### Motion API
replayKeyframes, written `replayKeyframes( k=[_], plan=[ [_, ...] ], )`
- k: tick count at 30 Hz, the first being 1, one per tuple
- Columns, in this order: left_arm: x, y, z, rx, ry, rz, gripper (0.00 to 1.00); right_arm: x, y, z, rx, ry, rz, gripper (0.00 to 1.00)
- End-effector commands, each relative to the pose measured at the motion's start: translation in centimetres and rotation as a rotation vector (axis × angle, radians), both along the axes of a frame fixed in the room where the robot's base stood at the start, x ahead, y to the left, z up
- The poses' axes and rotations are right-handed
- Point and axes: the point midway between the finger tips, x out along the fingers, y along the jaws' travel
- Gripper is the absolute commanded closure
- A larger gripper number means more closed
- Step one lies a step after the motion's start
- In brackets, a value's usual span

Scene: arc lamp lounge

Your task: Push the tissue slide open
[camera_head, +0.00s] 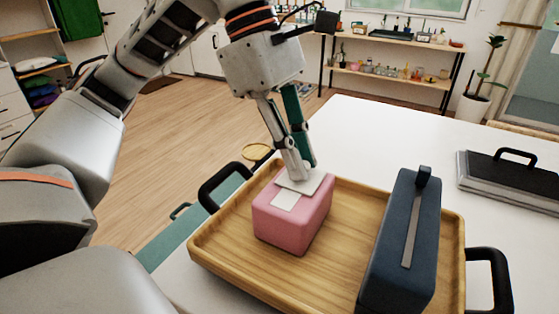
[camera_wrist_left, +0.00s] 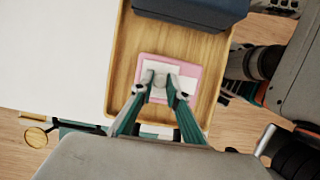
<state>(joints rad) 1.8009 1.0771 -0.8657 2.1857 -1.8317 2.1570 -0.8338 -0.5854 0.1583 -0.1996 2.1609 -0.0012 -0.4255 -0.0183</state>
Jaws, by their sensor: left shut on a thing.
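A pink tissue box (camera_head: 290,222) sits in the left part of a wooden tray (camera_head: 225,240) on the white table. A pale slide plate (camera_head: 313,184) lies on its top, with a lighter white patch (camera_head: 285,200) beside it on the near side. My left gripper (camera_head: 302,172) points down onto the slide, its fingertips shut on a small part there that the fingers mostly hide. In the left wrist view the fingertips (camera_wrist_left: 160,82) close around this pale part above the pink box (camera_wrist_left: 192,78). My right gripper does not show.
A dark blue box (camera_head: 405,240) with a grey strip and raised tab stands in the tray to the right. The tray has black handles (camera_head: 222,188). A dark folder-like case with a handle (camera_head: 505,178) lies at the table's right. Table behind the tray is clear.

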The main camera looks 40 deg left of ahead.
Motion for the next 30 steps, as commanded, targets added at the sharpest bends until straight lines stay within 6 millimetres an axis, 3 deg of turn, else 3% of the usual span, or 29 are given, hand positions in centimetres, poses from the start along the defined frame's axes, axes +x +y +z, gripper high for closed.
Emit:
replayKeyframes(
  k=[10,11,12,13,24,30],
  plan=[
    [0.6,0.2,-0.1,0.0,-0.001,0.0,1.0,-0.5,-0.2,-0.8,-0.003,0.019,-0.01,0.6],
    [0.6,0.2,-0.1,0.0,-0.001,0.0,0.8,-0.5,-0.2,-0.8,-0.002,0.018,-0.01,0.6],
    [0.6,0.2,-0.1,0.0,-0.001,0.0,0.7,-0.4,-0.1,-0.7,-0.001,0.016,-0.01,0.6],
    [0.6,0.2,-0.1,0.0,-0.001,0.0,0.68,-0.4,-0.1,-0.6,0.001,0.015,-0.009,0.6],
    [0.6,0.3,0.2,0.0,-0.002,0.001,0.68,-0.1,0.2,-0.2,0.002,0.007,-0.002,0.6],
    [0.4,1.2,2.6,-0.001,-0.005,0.003,0.68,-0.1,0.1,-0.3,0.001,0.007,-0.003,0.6]
  ],
)
